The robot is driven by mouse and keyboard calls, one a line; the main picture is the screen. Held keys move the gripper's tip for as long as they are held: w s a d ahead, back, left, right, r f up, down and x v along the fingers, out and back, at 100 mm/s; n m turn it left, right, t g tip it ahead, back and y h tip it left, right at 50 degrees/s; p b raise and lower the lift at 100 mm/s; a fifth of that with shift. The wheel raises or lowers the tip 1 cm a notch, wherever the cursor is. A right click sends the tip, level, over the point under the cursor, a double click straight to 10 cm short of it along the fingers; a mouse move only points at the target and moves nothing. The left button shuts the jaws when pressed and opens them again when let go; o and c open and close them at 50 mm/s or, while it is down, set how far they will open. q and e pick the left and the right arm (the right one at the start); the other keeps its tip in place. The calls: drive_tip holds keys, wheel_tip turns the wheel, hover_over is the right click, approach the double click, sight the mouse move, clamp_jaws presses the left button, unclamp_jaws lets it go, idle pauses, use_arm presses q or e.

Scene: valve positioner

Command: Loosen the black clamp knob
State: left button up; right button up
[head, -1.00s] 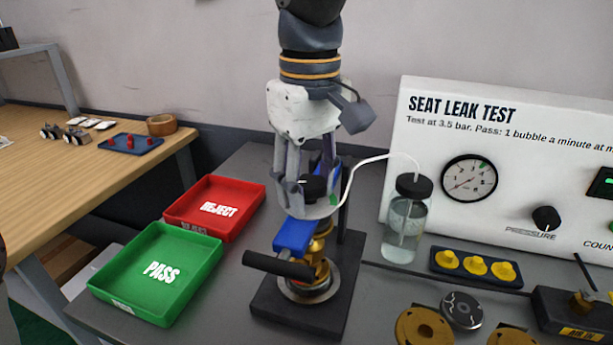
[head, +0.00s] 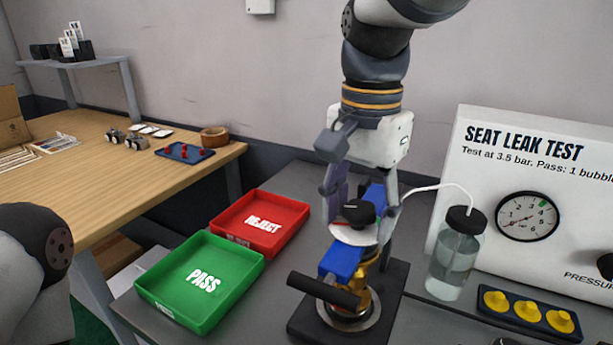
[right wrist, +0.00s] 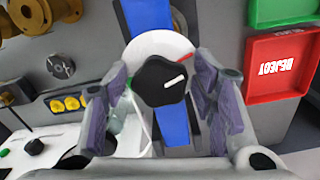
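The black clamp knob (head: 358,212) sits above a white disc (head: 347,234) on the blue clamp bar (head: 342,261). Its white pointer line shows in the right wrist view on the knob top (right wrist: 160,84). Below is a brass valve body (head: 364,282) on a black base (head: 396,305). My right gripper (head: 362,204) points down over the knob. Its fingers stand on either side of the knob, with gaps visible in the right wrist view (right wrist: 163,108), so it is open. My left gripper is out of view; only part of my left arm shows.
A bubble jar (head: 455,258) with a white tube stands close on the right, before the leak test panel (head: 500,135). The red reject tray (head: 285,240) and green pass tray (head: 160,270) lie to the left. A black handle (head: 322,289) sticks out in front.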

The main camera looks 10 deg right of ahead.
clamp_jaws()
drive_tip(key=n, duration=0.4)
drive_tip(key=shift+a, duration=0.1)
drive_tip(key=n, duration=0.5)
drive_tip(key=shift+s+f, duration=0.1)
drive_tip(key=shift+f, duration=0.1)
unclamp_jaws()
drive_tip(key=shift+r, duration=0.25)
drive_tip(key=shift+r, duration=3)
